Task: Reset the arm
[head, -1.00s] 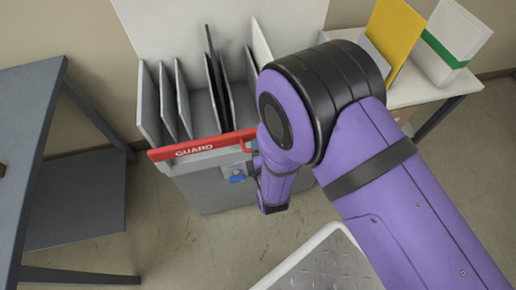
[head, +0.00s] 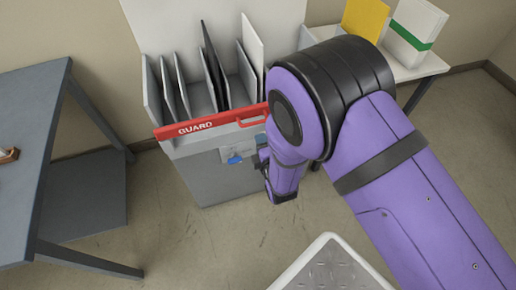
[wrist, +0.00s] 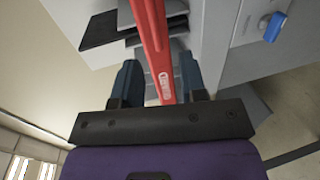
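The gripper itself is not clearly seen there. In the wrist view my gripper (wrist: 159,64) has two blue-grey fingers spread apart. The red guard bar (wrist: 152,40) runs through the gap between them in the picture. I cannot tell whether it lies between the fingers or beyond them; neither finger clearly touches it. In the head view the guard bar (head: 205,124), lettered GUARD, lies across the front of the grey machine (head: 218,178).
Grey and black panels (head: 208,70) stand upright in the machine's slots. A blue knob (head: 235,160) is on its front. A grey table (head: 30,120) stands left, a white table (head: 420,66) back right. A white-rimmed tread plate (head: 300,262) is in front. Floor between is clear.

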